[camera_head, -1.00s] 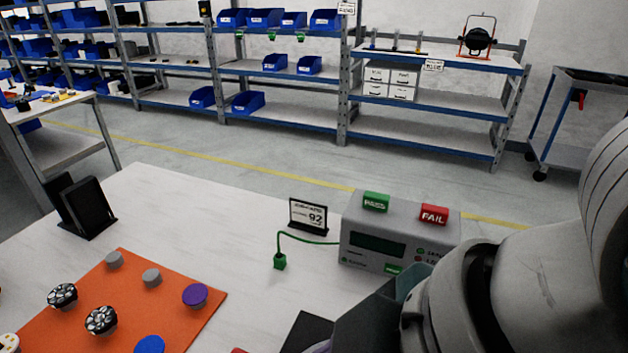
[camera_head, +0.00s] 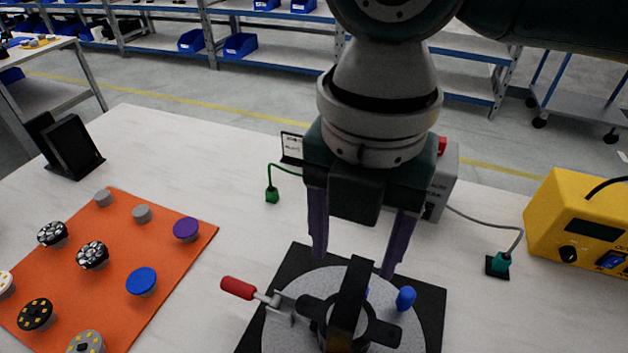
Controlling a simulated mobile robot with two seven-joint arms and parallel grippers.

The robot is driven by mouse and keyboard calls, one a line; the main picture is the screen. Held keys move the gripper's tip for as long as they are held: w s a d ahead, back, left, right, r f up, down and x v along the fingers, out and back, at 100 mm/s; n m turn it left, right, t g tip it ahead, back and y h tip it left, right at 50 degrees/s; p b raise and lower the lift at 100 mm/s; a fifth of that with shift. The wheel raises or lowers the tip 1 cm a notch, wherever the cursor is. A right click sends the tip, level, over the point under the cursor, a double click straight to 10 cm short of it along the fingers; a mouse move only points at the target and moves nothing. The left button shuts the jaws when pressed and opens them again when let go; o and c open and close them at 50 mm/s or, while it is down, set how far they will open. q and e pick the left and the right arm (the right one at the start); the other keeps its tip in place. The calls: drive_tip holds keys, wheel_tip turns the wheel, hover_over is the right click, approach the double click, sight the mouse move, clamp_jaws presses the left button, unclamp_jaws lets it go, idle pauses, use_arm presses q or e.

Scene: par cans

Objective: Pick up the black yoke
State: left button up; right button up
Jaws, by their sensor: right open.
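A black upright strap that looks like the black yoke (camera_head: 347,308) stands over a black ring on a round grey disc (camera_head: 290,322) at the bottom centre of the head view. Its lower part is cut off by the frame edge. My right gripper (camera_head: 354,260) points down with its two purple fingers apart, one to each side of the strap's top as seen here. I cannot tell whether a finger touches the strap. My left gripper is not in view.
The disc sits on a black plate (camera_head: 301,262), with a red-handled clamp (camera_head: 238,288) and blue knob (camera_head: 405,298) beside the strap. An orange mat (camera_head: 183,262) with several round parts lies left. A yellow box (camera_head: 560,213) stands right. A grey tester (camera_head: 448,180) is partly behind my gripper.

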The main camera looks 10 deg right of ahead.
sight(356, 284)
drive_tip(key=f, duration=0.6)
drive_tip(key=shift+s+d, duration=0.2)
drive_tip(key=shift+s, duration=0.15)
drive_tip(key=shift+c, duration=0.3)
clamp_jaws()
